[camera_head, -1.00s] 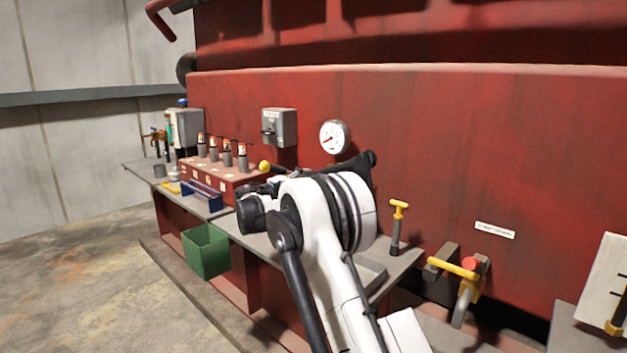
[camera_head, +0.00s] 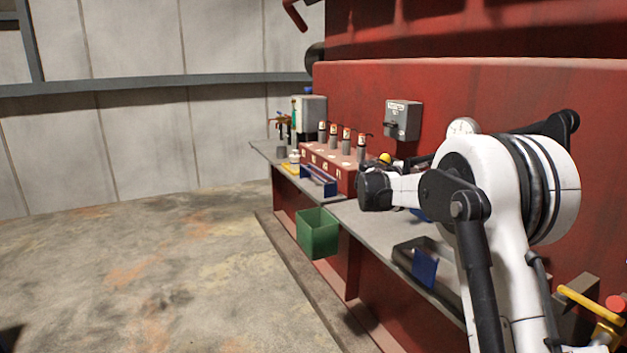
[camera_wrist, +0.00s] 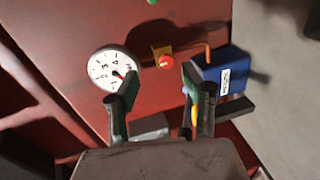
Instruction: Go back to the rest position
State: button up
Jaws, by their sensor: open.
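My gripper (camera_wrist: 160,84) shows in the wrist view with its two dark fingers apart and nothing visibly held between them. Beyond the fingers are a white dial gauge (camera_wrist: 110,68), a red button (camera_wrist: 166,61) on a yellow plate, and a blue box (camera_wrist: 224,74) with a white label. Something yellow shows partly behind the right finger. In the head view my white arm is bent over the right part of the bench, and I cannot make out the fingertips there.
The grey bench (camera_head: 372,222) runs along the red engine wall (camera_head: 365,85). It carries a red block (camera_head: 328,172) with several upright cylinders. A green bin (camera_head: 318,234) hangs at its front edge. A grey switch box (camera_head: 403,120) is on the wall. The floor at left is clear.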

jog(key=s+a+r+m+y, duration=0.1)
jog(key=s+a+y, duration=0.25)
jog(key=s, duration=1.05)
jog(key=s+a+r+m+y, duration=0.15)
jog(key=s+y, duration=0.25)
jog(key=s, duration=0.9)
jog(key=s+a+f+y, duration=0.2)
jog(key=s+a+f, duration=0.1)
jog(key=s, duration=0.6)
jog(key=s+a+f+m+y+p, duration=0.1)
jog(key=s+a+f, duration=0.3)
jog(key=s, duration=0.5)
jog(key=s+a+f+y, duration=0.4)
jog(key=s+a, duration=0.2)
jog(key=s, duration=0.3)
jog(key=shift+f+m+p, duration=0.2)
jog(key=shift+m+p, duration=0.1)
jog(key=shift+m, duration=0.05)
